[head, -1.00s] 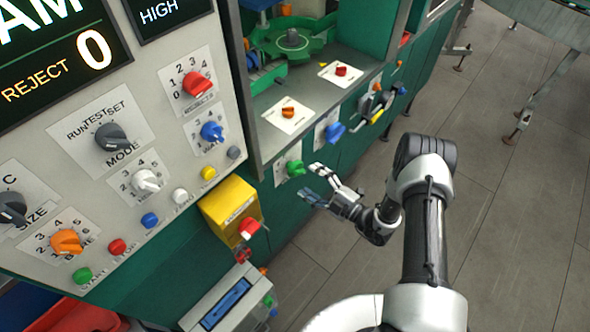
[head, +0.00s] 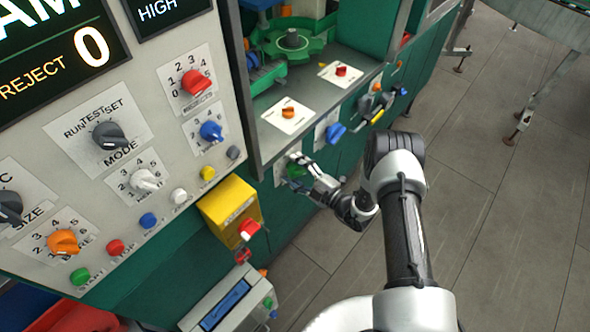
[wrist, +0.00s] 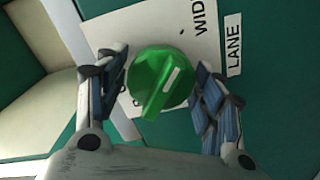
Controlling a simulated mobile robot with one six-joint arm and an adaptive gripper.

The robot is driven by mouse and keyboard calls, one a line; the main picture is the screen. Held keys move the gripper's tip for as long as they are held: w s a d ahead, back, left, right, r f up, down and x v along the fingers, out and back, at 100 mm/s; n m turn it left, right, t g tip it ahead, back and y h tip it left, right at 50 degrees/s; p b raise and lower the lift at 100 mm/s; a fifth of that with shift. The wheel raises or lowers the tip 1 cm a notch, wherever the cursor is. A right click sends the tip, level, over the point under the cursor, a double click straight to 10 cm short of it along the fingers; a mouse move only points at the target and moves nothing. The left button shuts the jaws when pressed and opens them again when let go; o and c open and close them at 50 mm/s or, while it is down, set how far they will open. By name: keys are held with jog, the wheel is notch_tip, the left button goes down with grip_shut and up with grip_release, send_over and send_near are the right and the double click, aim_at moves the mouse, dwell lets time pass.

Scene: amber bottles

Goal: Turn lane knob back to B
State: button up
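My gripper (wrist: 160,88) is open, with one finger on each side of the knob; small gaps show between the fingers and the knob. The pointer line aims towards the upper right in the wrist view. In the head view the knob (head: 296,171) is partly hidden by my gripper (head: 303,171), low on the green machine front. The letter marks around the knob are mostly covered.
A blue knob (head: 334,133) sits right of the lane knob. A yellow box (head: 229,208) with a red and white button (head: 249,229) juts out to the left. The large control panel (head: 75,160) stands further left. Floor (head: 480,200) to the right is open.

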jog(key=c, duration=0.7)
